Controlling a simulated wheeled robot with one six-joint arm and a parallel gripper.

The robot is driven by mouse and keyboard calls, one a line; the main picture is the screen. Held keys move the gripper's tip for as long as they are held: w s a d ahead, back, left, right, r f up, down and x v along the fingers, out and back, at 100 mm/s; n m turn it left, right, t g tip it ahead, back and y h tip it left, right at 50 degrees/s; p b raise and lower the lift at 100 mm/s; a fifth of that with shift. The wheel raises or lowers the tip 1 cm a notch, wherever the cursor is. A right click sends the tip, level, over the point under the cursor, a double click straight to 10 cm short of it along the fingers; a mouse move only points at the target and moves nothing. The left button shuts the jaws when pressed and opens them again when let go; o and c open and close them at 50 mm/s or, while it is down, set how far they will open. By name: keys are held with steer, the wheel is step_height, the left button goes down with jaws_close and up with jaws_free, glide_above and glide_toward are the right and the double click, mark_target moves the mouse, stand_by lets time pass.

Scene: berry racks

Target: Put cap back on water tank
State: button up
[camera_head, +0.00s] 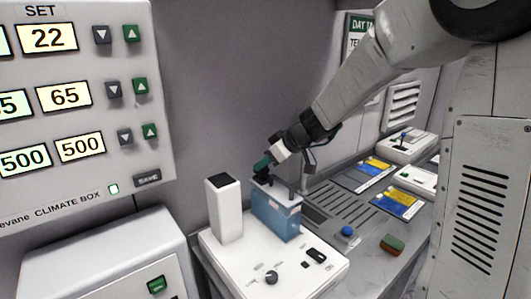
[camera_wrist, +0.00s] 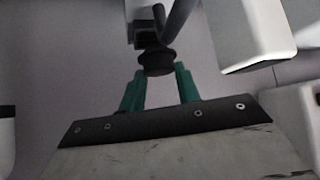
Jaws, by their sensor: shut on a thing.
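The blue translucent water tank (camera_head: 275,215) stands on the white humidifier-like base, behind and right of a white upright block. My gripper (camera_head: 264,163) reaches in from the upper right and is just above the tank's top. Its green fingers are shut on a small black cap (camera_head: 262,175). In the wrist view my gripper (camera_wrist: 157,78) has the round dark cap (camera_wrist: 155,58) between its green fingertips. In the head view the cap is at or very near the tank's top; I cannot tell whether it touches. The tank's opening is hidden.
The white base (camera_head: 235,262) has a knob and a dark switch. The white block (camera_head: 224,210) stands close left of the tank. A climate box panel (camera_head: 70,100) fills the left. A grey bench with blue-yellow cards (camera_head: 398,203) and a green-brown sponge (camera_head: 392,244) lies right.

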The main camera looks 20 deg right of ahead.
mark_target(267, 171)
steer(key=shift+f, duration=0.5)
steer(key=shift+s+f, duration=0.15)
steer(key=shift+f, duration=0.05)
steer(key=shift+f, duration=0.25)
jaws_close()
steer(key=shift+s+f, duration=0.15)
steer(key=shift+f, duration=0.4)
steer(key=shift+d+f, duration=0.1)
steer(key=shift+f, duration=0.1)
steer(key=o, duration=1.1)
jaws_free()
steer(key=shift+f, duration=0.1)
